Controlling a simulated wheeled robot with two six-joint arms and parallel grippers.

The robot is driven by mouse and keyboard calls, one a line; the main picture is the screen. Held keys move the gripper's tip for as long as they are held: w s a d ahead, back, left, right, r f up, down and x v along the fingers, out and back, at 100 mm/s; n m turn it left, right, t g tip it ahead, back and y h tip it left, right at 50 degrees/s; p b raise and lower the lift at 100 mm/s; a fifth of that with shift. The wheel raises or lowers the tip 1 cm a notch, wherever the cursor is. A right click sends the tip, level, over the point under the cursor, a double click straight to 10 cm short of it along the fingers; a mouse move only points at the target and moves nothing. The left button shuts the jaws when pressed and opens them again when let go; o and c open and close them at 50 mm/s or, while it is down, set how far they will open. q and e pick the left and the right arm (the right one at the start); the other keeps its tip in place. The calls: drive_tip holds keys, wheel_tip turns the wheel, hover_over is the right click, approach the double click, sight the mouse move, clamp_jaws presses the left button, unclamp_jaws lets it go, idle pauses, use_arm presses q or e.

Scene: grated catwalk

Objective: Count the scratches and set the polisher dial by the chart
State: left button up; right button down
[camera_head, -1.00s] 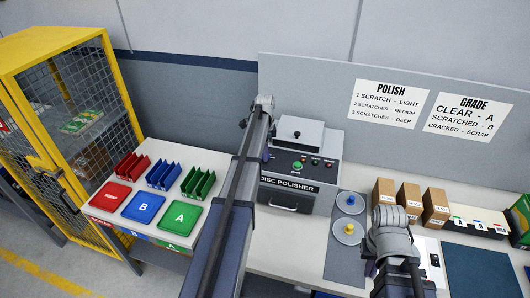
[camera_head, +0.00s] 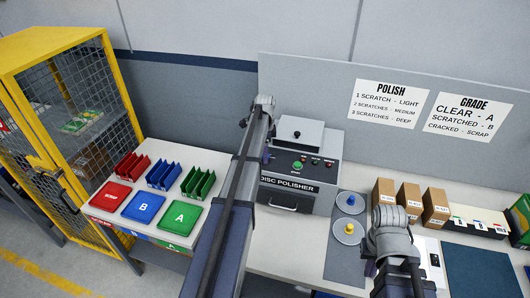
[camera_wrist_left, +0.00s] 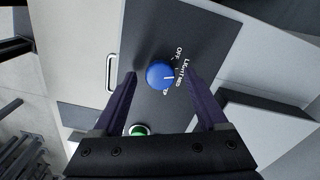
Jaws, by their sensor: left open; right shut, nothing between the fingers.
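The disc polisher (camera_head: 290,187) stands on the bench, with a green button (camera_head: 297,165) on its panel. In the left wrist view its blue dial (camera_wrist_left: 158,70) has a white pointer toward the right, by LIGHT and MED; the exact setting is unclear. My left gripper (camera_wrist_left: 161,76) is open, its fingers either side of the dial; contact is not clear. The POLISH chart (camera_head: 388,104) reads 1 scratch light, 2 medium, 3 deep. Two discs, with a blue knob (camera_head: 350,199) and a yellow knob (camera_head: 349,228), lie on a grey mat; scratches are too small to see. My right gripper (camera_head: 371,268) is shut and empty.
A GRADE chart (camera_head: 468,117) hangs to the right. Cartons (camera_head: 409,197) stand behind my right arm. Red, blue and green trays (camera_head: 144,208) and bins (camera_head: 163,175) fill the left table. A yellow mesh cage (camera_head: 75,120) stands at far left.

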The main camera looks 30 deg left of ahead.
use_arm(q)
wheel_tip(320, 180, up, 8)
drive_tip(key=p, duration=0.8)
drive_tip(key=shift+f, duration=0.1)
drive_tip(key=s+d+f+n+b, duration=0.1)
drive_tip(key=s+d+f+b, duration=0.25)
drive_tip(key=d, duration=0.45)
drive_tip(key=s+d+f+n+b, duration=0.1)
drive_tip(key=s+d+f+b, duration=0.25)
drive_tip(key=d, duration=0.35)
drive_tip(key=s+d+f+n+b, duration=0.1)
drive_tip(key=s+d+f+b, duration=0.25)
drive_tip(key=d, duration=0.45)
drive_tip(key=s+d+f+n+b, duration=0.2)
drive_tip(key=s+d+f+b, duration=0.2)
drive_tip(key=s+d, duration=0.3)
drive_tip(key=s+d+f+n+y+b, duration=0.1)
drive_tip(key=s+d+f+b, duration=0.3)
drive_tip(key=s, duration=0.6)
drive_tip(key=d+n, duration=0.1)
drive_tip(key=d, duration=0.1)
drive_tip(key=shift+s+d+n, duration=0.25)
drive_tip(key=shift+d+n, duration=0.05)
drive_tip(key=shift+d, duration=0.05)
